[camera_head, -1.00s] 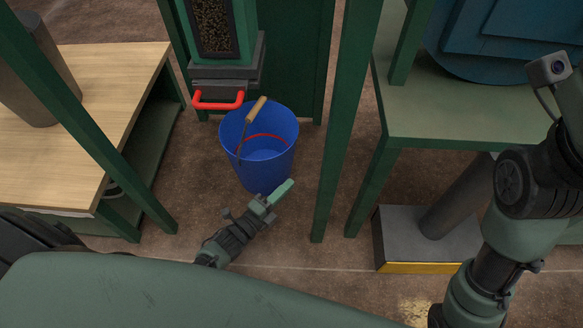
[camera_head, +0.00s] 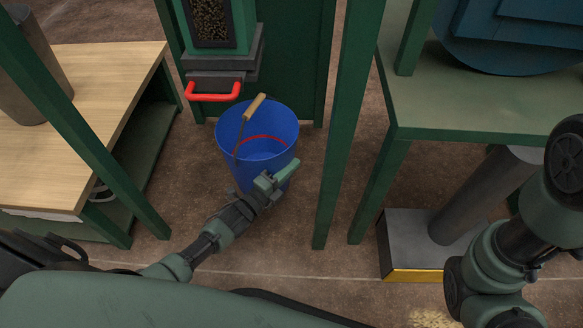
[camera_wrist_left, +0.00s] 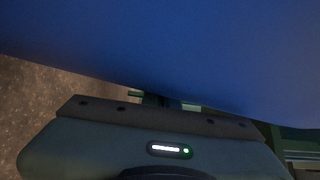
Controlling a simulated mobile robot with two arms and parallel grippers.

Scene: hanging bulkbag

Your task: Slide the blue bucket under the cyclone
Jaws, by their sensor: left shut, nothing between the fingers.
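The blue bucket (camera_head: 232,148) stands upright on the brown floor, its wire handle with a wooden grip leaning to one side. It looks empty, with a red line inside. Above and behind it hangs a green outlet (camera_head: 212,45) with a window of granules and a red handle (camera_head: 212,93), probably the cyclone's lower end. My left gripper (camera_head: 276,180) is shut and empty, at the bucket's near right side. In the left wrist view the blue wall (camera_wrist_left: 190,50) fills the upper part, very close; contact cannot be told. My right arm is at the right; its gripper is out of view.
A wooden-topped bench (camera_head: 90,110) stands left behind a slanting green post (camera_head: 85,130). A green post (camera_head: 345,130) stands right of the bucket. A green table (camera_head: 450,110) and a grey box (camera_head: 410,245) are further right.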

